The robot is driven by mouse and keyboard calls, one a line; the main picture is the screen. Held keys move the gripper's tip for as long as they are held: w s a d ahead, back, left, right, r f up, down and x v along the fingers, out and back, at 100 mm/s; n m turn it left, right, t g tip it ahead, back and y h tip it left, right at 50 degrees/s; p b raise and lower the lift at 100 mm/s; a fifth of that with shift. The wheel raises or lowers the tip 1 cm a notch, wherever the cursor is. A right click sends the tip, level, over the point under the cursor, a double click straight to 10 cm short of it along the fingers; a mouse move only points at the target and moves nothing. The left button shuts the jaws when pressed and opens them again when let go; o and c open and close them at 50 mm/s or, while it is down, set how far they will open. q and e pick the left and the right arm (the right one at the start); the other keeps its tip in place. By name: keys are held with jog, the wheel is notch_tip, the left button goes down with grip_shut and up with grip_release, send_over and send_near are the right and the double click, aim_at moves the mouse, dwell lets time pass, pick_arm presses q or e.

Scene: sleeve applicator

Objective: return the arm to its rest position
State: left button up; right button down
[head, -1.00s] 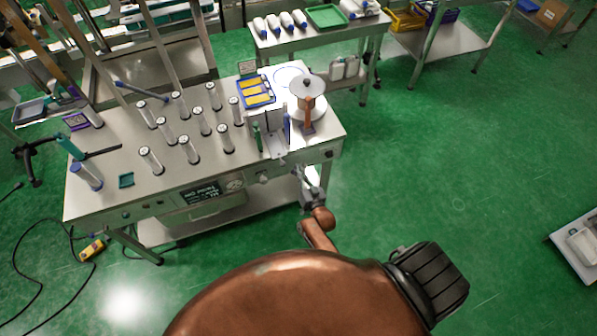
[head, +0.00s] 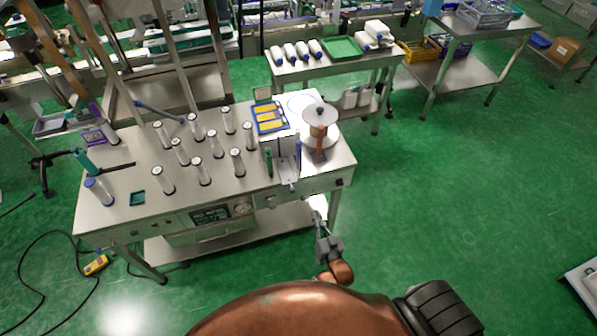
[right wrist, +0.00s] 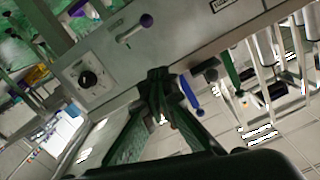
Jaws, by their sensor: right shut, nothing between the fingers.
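My right gripper (head: 319,208) hangs in front of the workbench's front right corner, low and close to my body. It is shut and empty. In the right wrist view its dark fingers (right wrist: 158,78) meet at the tips, in front of the bench's front panel (right wrist: 140,55) with a black knob and a purple-tipped lever. I cannot tell whether the tips touch the bench. My left gripper is not in view.
A round metal dispenser (head: 320,114) stands at the bench's right end, beside a blue tray (head: 268,117) with yellow pieces. A side table (head: 290,68) behind holds white bottles and a green tray (head: 342,47). Green floor (head: 460,190) to the right is clear. Cables lie at left.

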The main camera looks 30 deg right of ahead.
jog(key=s+a+f+n+g+y, duration=0.1)
jog(key=s+f+g, duration=0.2)
jog(key=s+f, duration=0.45)
jog(key=s+a+f+n+g+y, duration=0.15)
jog(key=s+f, duration=0.35)
jog(key=f, duration=0.6)
jog(key=s+a+f+n+g, duration=0.1)
jog(key=s+f+g, duration=0.4)
jog(key=f, duration=0.4)
jog(key=s+d+f+n+g, duration=0.1)
jog(key=s+f, duration=0.5)
jog(key=s, duration=0.9)
jog(key=s+d+f+n+g, duration=0.2)
jog(key=s+f+g, duration=0.3)
jog(key=s, duration=1)
jog(key=shift+s+d+f+g, duration=0.2)
jog(key=shift+d+f+g, duration=0.15)
jog(key=shift+d+f, duration=0.2)
